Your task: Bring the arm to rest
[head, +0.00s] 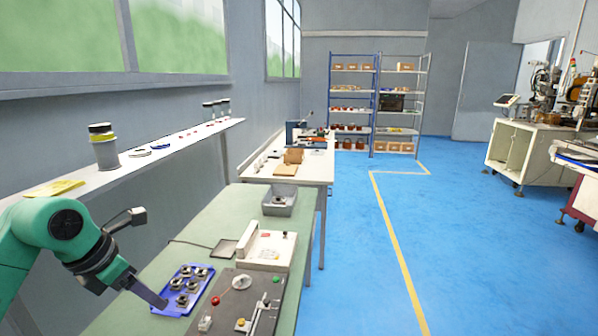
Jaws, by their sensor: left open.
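My left arm, green and black, comes in from the left. Its left gripper (143,262) is open and empty, with a grey finger reaching down to the near left edge of a blue tray (158,309). I cannot tell if the finger touches the tray. The tray lies on the green bench (202,216) and holds several dark metal parts (181,284). My right gripper is not in view.
Right of the tray are a dark fixture plate (238,312) with a red knob and a white device (266,250). A grey bin (279,201) stands behind. A shelf (130,163) with a yellow-banded jar (104,148) runs along the wall. The blue floor (470,250) at right is clear.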

